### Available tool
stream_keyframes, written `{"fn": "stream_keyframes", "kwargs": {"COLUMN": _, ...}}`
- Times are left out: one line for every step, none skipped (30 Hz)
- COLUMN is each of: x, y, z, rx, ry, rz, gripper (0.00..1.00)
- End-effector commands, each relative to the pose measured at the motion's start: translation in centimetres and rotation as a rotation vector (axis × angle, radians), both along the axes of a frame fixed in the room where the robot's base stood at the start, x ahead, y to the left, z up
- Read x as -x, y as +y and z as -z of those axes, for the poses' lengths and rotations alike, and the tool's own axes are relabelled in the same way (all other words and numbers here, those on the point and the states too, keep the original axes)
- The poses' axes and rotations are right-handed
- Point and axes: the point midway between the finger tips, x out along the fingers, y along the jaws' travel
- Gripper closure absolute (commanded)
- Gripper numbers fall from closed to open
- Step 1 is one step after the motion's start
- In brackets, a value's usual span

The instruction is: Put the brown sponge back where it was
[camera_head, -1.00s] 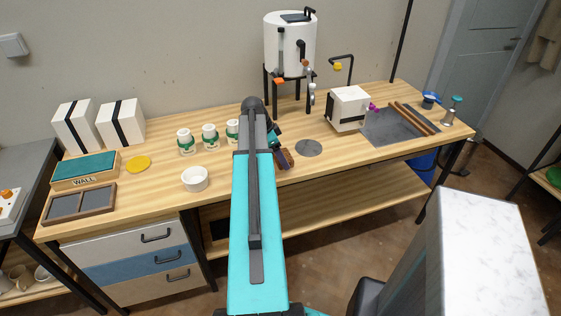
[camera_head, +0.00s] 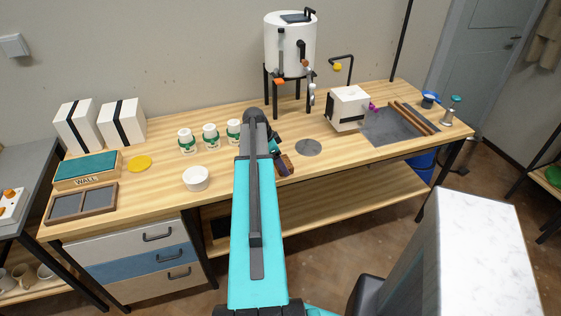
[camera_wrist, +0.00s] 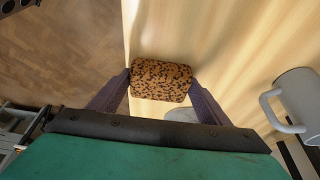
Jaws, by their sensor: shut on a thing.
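The brown sponge (camera_wrist: 161,81) is speckled with dark spots and sits between the two fingers of my gripper (camera_wrist: 162,86) in the wrist view. My gripper is shut on it. In the head view the sponge (camera_head: 286,166) shows just right of my arm, near the front edge of the wooden table (camera_head: 345,152). Part of my gripper is hidden behind the arm there. I cannot tell whether the sponge touches the tabletop.
A grey disc (camera_head: 308,147) lies right of the sponge. A white bowl (camera_head: 195,179), several white-and-green jars (camera_head: 210,137) and a yellow disc (camera_head: 139,164) stand left of my arm. A white box (camera_head: 348,107) and a grey slab (camera_head: 394,128) are at right.

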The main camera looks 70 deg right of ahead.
Motion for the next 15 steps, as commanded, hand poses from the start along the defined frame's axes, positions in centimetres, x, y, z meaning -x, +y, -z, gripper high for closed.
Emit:
{"fn": "stream_keyframes", "kwargs": {"x": 0.01, "y": -0.01, "z": 0.01, "rx": 0.000, "ry": 0.000, "rz": 0.000, "gripper": 0.47}}
{"fn": "stream_keyframes", "kwargs": {"x": 0.01, "y": -0.01, "z": 0.00, "rx": 0.000, "ry": 0.000, "rz": 0.000, "gripper": 0.47}}
{"fn": "stream_keyframes", "kwargs": {"x": 0.01, "y": -0.01, "z": -0.01, "rx": 0.000, "ry": 0.000, "rz": 0.000, "gripper": 0.47}}
{"fn": "stream_keyframes", "kwargs": {"x": 0.01, "y": -0.01, "z": -0.01, "rx": 0.000, "ry": 0.000, "rz": 0.000, "gripper": 0.47}}
{"fn": "stream_keyframes", "kwargs": {"x": 0.01, "y": -0.01, "z": 0.01, "rx": 0.000, "ry": 0.000, "rz": 0.000, "gripper": 0.47}}
{"fn": "stream_keyframes", "kwargs": {"x": 0.01, "y": -0.01, "z": 0.09, "rx": 0.000, "ry": 0.000, "rz": 0.000, "gripper": 0.47}}
{"fn": "stream_keyframes", "kwargs": {"x": 0.02, "y": 0.00, "z": 0.18, "rx": 0.000, "ry": 0.000, "rz": 0.000, "gripper": 0.47}}
{"fn": "stream_keyframes", "kwargs": {"x": 0.02, "y": 0.00, "z": 0.25, "rx": 0.000, "ry": 0.000, "rz": 0.000, "gripper": 0.47}}
{"fn": "stream_keyframes", "kwargs": {"x": 0.02, "y": -0.01, "z": 0.34, "rx": 0.000, "ry": 0.000, "rz": 0.000, "gripper": 0.47}}
{"fn": "stream_keyframes", "kwargs": {"x": 0.02, "y": -0.01, "z": 0.39, "rx": 0.000, "ry": 0.000, "rz": 0.000, "gripper": 0.47}}
{"fn": "stream_keyframes", "kwargs": {"x": 0.02, "y": -0.01, "z": 0.28, "rx": 0.000, "ry": 0.000, "rz": 0.000, "gripper": 0.24}}
{"fn": "stream_keyframes", "kwargs": {"x": 0.02, "y": -0.01, "z": 0.26, "rx": 0.000, "ry": 0.000, "rz": 0.000, "gripper": 0.17}}
{"fn": "stream_keyframes", "kwargs": {"x": 0.02, "y": -0.01, "z": 0.26, "rx": 0.000, "ry": 0.000, "rz": 0.000, "gripper": 0.12}}
{"fn": "stream_keyframes", "kwargs": {"x": 0.03, "y": -0.01, "z": 0.26, "rx": 0.000, "ry": 0.000, "rz": 0.000, "gripper": 0.10}}
{"fn": "stream_keyframes", "kwargs": {"x": 0.03, "y": -0.01, "z": 0.26, "rx": 0.000, "ry": 0.000, "rz": 0.000, "gripper": 0.10}}
